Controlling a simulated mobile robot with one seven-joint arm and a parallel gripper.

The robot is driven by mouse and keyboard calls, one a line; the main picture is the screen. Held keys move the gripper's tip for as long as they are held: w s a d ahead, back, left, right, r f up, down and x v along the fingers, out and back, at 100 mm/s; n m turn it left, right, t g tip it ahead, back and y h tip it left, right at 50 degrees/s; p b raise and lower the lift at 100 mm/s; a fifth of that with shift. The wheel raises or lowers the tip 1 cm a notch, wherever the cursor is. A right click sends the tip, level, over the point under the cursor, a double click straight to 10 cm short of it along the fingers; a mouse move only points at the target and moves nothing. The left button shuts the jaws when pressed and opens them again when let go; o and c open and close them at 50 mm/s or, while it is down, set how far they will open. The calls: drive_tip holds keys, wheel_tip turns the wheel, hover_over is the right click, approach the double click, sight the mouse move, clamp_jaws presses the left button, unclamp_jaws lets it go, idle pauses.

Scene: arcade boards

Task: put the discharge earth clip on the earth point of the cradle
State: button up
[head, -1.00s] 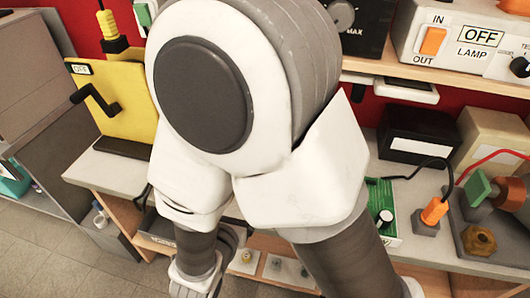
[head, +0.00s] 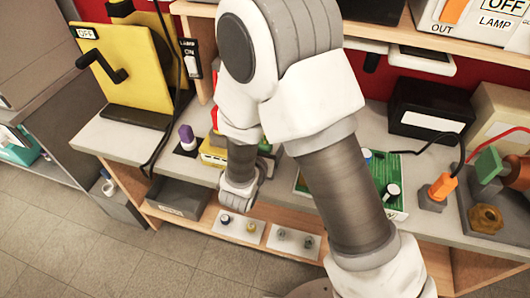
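A green block-like piece (head: 488,165), possibly the earth clip, is at the right on a dark grey plate (head: 462,214), against a red-brown cylinder (head: 515,172). A brass hex piece (head: 485,218) stands in front on the same plate. I cannot tell for certain which part is the clip, the cradle or its earth point. An orange plug (head: 441,187) with a black lead sits in a grey block just left of the plate. My wrist is left of centre, over the bench's front edge, well left of these parts. My gripper's fingers are not distinguishable.
A green board (head: 398,211) with knobs is partly behind my arm. A yellow crank box (head: 125,75), a purple knob (head: 187,136) and a black box (head: 431,110) stand on the bench. A grey bin (head: 178,198) and small plates with fittings are on the lower shelf.

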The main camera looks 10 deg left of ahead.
drive_tip(key=shift+c, duration=0.3)
clamp_jaws()
drive_tip(key=shift+r, duration=0.15)
drive_tip(key=shift+w+r, duration=0.1)
drive_tip(key=shift+r, duration=0.1)
wheel_tip(320, 180, up, 3)
drive_tip(key=shift+r+p, duration=0.1)
drive_tip(key=shift+p, duration=0.35)
drive_tip(key=s+d+r+p, duration=0.2)
drive_tip(key=d+r+p, duration=0.1)
drive_tip(key=d+r, duration=0.2)
drive_tip(key=shift+d, duration=1.1)
